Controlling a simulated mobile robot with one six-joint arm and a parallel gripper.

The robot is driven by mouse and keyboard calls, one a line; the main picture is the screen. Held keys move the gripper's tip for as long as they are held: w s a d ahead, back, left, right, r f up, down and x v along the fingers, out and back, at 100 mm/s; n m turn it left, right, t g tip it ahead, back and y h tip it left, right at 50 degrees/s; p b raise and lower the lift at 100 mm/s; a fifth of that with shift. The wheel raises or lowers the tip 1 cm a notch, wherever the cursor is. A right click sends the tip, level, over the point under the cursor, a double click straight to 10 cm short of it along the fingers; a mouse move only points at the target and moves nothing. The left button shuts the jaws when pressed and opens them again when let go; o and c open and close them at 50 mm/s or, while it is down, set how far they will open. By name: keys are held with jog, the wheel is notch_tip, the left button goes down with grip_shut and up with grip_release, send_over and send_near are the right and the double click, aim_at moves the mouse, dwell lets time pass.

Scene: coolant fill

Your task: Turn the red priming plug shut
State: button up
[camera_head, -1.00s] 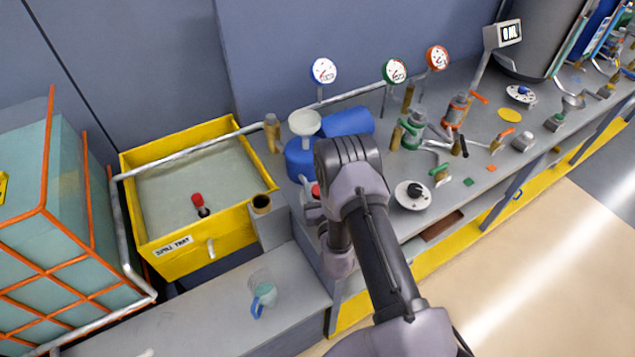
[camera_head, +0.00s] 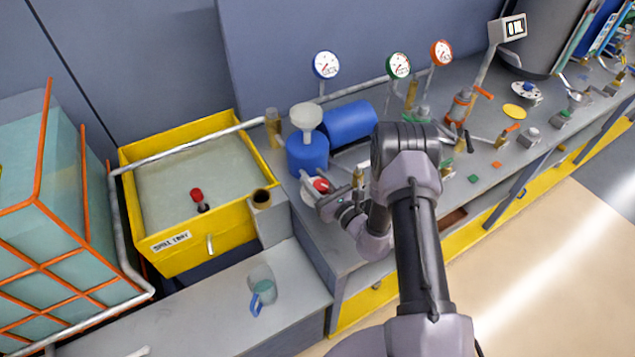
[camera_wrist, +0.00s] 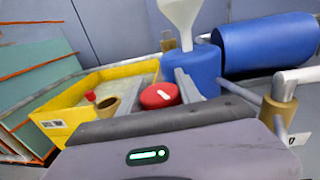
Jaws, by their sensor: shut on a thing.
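The red priming plug (camera_head: 321,185) is a round red cap low in front of the blue pump body (camera_head: 307,155) with the white funnel (camera_head: 306,117). In the wrist view the plug (camera_wrist: 160,96) shows a short white mark on its top, slanted. My gripper (camera_head: 318,191) reaches it from the right. In the wrist view its two grey fingers (camera_wrist: 163,92) stand either side of the plug and are shut on it. The plug's underside and seat are hidden.
A yellow spill tray (camera_head: 178,258) stands left, with a separate red-topped part (camera_head: 197,196) in it. A clear jug with a blue handle (camera_head: 262,288) is on the lower bench. A blue cylinder (camera_head: 350,122) lies behind the pump. Gauges and valves line the bench rightward.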

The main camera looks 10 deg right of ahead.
jog(key=n+g+y, duration=0.1)
jog(key=n+y+b, duration=0.1)
jog(key=n+g+y+b, duration=0.1)
jog(key=y, duration=0.1)
jog(key=shift+s+a+f+g, duration=0.1)
jog(key=shift+a+f+g, duration=0.05)
jog(key=shift+a+g, duration=0.15)
jog(key=shift+s+a+n+g+y+b, duration=0.1)
jog(key=shift+n+g+y+b, duration=0.45)
jog(key=shift+n+g+y, duration=0.1)
jog(key=shift+s+a+n+g+y+b, duration=0.1)
jog(key=shift+n+g+y+b, duration=0.45)
jog(key=shift+y, duration=0.1)
jog(key=shift+r+g, duration=0.2)
jog(key=shift+g, duration=0.1)
jog(key=o, duration=1.4)
jog(key=shift+a, duration=0.1)
jog(key=shift+c, duration=0.2)
jog(key=p+v, duration=0.2)
jog(key=v, duration=1.5)
jog(key=shift+s+d+f, duration=0.15)
jog(key=shift+d+f, duration=0.05)
jog(key=shift+f, duration=0.1)
